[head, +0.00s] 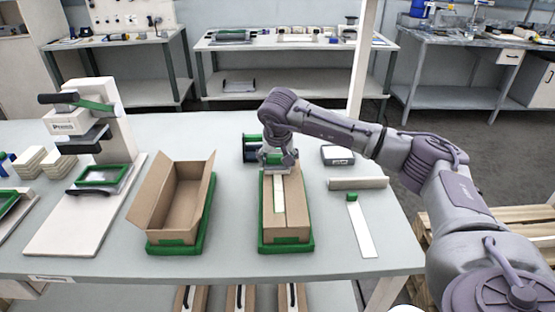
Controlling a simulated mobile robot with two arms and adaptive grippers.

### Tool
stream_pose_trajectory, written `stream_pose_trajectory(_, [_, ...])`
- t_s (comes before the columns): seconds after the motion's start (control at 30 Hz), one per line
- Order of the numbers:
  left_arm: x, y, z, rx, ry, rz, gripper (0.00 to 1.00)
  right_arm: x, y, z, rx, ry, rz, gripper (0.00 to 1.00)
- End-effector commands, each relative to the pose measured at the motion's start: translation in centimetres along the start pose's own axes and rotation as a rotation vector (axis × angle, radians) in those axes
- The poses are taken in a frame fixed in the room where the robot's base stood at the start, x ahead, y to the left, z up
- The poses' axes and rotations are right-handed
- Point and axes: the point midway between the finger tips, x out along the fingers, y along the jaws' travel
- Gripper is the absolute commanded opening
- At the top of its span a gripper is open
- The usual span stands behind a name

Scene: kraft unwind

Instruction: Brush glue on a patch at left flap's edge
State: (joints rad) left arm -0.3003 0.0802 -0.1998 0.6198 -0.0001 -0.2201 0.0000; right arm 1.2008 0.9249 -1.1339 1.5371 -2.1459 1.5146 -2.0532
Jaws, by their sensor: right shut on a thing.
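A cardboard box (296,215) with its top flaps folded down sits in a green tray (285,248) at the middle of the table. A pale strip (279,195) lies lengthwise along the middle of its top, towards the far end. My right gripper (279,170) points down at the far end of this box. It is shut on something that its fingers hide. No brush or glue patch can be made out. A second box (178,204) stands open to the left, its left flap (143,190) spread outward. My left gripper is not in view.
A dark blue and green object (250,148) stands behind the closed box. A white strip with a green end (360,228), a pale bar (358,184) and a small device (338,155) lie to the right. A white press stand (90,195) is at left. The table's front edge is clear.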

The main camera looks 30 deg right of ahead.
Motion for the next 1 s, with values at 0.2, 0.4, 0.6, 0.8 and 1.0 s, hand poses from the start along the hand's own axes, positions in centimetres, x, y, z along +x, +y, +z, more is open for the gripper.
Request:
stream_pose_trajectory(0.2, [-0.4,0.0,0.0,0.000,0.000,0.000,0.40,0.0,0.1,-0.2,0.000,-0.001,0.001,0.47])
stream_pose_trajectory(0.4, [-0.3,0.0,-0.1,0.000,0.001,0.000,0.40,0.3,0.1,-0.2,0.000,-0.001,0.002,0.47])
stream_pose_trajectory(0.6, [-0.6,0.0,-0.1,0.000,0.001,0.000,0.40,0.0,0.1,-0.3,0.000,-0.001,0.001,0.47])
stream_pose_trajectory(0.8, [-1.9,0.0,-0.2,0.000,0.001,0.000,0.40,-1.7,0.1,-1.1,0.000,0.000,0.000,0.47])
stream_pose_trajectory(1.0, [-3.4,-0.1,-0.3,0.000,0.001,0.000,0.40,-3.6,0.1,-1.9,0.000,0.000,0.000,0.47])
